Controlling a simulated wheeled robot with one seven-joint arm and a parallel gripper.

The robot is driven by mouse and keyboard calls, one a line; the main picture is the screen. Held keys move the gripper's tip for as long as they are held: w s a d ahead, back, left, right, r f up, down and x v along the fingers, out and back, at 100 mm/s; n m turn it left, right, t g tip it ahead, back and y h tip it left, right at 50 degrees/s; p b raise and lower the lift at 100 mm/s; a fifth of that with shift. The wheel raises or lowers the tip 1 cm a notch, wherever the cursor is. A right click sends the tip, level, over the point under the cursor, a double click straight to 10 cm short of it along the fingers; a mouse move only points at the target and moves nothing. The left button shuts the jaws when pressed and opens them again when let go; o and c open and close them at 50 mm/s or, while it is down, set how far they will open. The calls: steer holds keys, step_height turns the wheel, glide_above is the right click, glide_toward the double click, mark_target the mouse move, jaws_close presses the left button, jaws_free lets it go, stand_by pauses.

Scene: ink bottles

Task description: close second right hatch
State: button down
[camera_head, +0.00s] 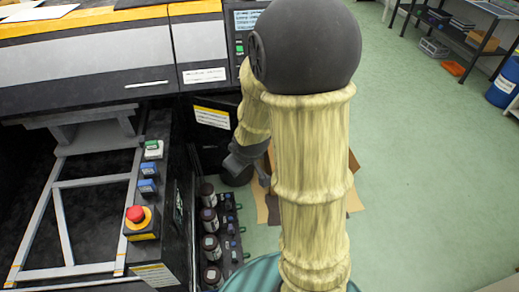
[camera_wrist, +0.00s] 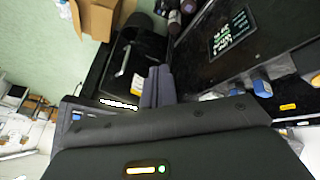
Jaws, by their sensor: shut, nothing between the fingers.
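A dark panel (camera_head: 212,140) with a yellow and white label stands left of my gripper in the head view; it may be the hatch. A dark panel with a grey handle (camera_wrist: 122,60) and a yellow-edged label shows beyond the fingers in the wrist view. I cannot tell how far any hatch is open. My gripper (camera_wrist: 158,88) is shut and empty, its two dark fingers together. In the head view the gripper (camera_head: 262,180) is partly hidden by my arm, beside the machine's dark side. I cannot tell whether it touches the panel.
Several dark ink bottles (camera_head: 209,220) stand in a row by the machine's side. A red emergency button (camera_head: 136,214) and blue switches (camera_head: 148,186) sit on the machine's edge. Cardboard (camera_head: 354,200) lies behind my arm. Green floor (camera_head: 425,150) is free at the right.

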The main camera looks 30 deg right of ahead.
steer(key=w+d+f+n+t+b, duration=0.4)
steer(key=d+f, duration=0.1)
steer(key=f, duration=0.3)
steer(key=w+d+f+n+t+b, duration=0.4)
steer(key=d+f+n, duration=0.1)
steer(key=f, duration=0.4)
steer(key=w+d+f+n+t+b, duration=0.3)
steer(key=w+d+f+n+t, duration=0.1)
steer(key=f, duration=0.4)
steer(key=shift+w+d+f+n+b, duration=0.15)
steer(key=shift+w+d+n+b, duration=0.2)
steer(key=shift+w+d, duration=0.2)
steer(key=shift+w+a, duration=0.1)
steer(key=w+d+p, duration=0.1)
steer(key=w+d, duration=0.2)
steer(key=w, duration=0.9)
steer(key=shift+w, duration=0.3)
